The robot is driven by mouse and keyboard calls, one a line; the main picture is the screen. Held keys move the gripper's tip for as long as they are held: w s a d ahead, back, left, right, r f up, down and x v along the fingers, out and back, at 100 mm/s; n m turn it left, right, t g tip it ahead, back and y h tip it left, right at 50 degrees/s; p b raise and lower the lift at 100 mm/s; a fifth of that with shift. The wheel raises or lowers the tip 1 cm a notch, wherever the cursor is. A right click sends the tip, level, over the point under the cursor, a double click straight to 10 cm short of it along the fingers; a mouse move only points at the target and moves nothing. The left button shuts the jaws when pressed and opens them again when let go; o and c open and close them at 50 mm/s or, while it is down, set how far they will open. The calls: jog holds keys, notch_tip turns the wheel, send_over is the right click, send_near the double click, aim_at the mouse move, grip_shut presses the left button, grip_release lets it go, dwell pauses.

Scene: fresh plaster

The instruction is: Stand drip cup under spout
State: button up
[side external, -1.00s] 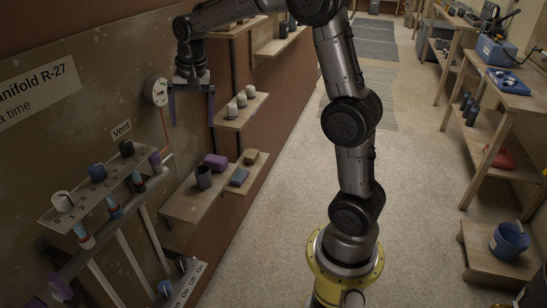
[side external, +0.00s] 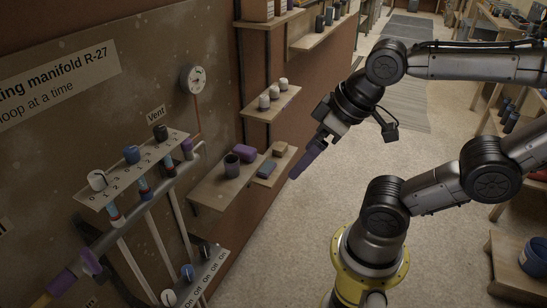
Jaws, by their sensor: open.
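A dark purple cup (side external: 232,165), likely the drip cup, stands upright on a wooden wall shelf (side external: 208,194). My gripper (side external: 302,168) hangs in the air to the right of that shelf in the picture, apart from the cup. Its purple fingers are tilted down and left and overlap in this view. It is open, with nothing seen between the fingers. The pipe manifold (side external: 150,190) is on the wall at the left. A pipe end with purple and yellow parts (side external: 75,278) shows at lower left; I cannot tell whether it is the spout.
A purple block (side external: 244,153), a blue block (side external: 266,168) and a tan block (side external: 279,148) lie beside the cup. White bottles (side external: 274,92) stand on the shelf above. A knob shelf (side external: 134,168) and a gauge (side external: 193,79) are left. The floor (side external: 290,240) is clear.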

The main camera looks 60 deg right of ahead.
aim_at(229, 159)
jog(key=shift+r, duration=0.1)
notch_tip(229, 159, up, 5)
jog(key=w+d+m+t+h, duration=0.1)
jog(key=w+d+t, duration=0.15)
jog(key=w, duration=0.75)
jog(key=w+d+m+t, duration=0.1)
jog(key=w+t, duration=0.2)
jog(key=w, duration=0.6)
jog(key=w+d+m+t+h, duration=0.2)
jog(key=w+d+h, duration=0.2)
jog(key=d, duration=0.3)
jog(key=w+d+m+t+h, duration=0.1)
jog(key=w+d+m+h, duration=0.25)
jog(key=d, duration=0.35)
notch_tip(229, 159, down, 36)
jog(key=h, duration=0.1)
jog(key=shift+n, duration=0.35)
jog(key=x, duration=1.3)
jog(key=shift+w+d, duration=0.1)
jog(key=shift+d, duration=0.45)
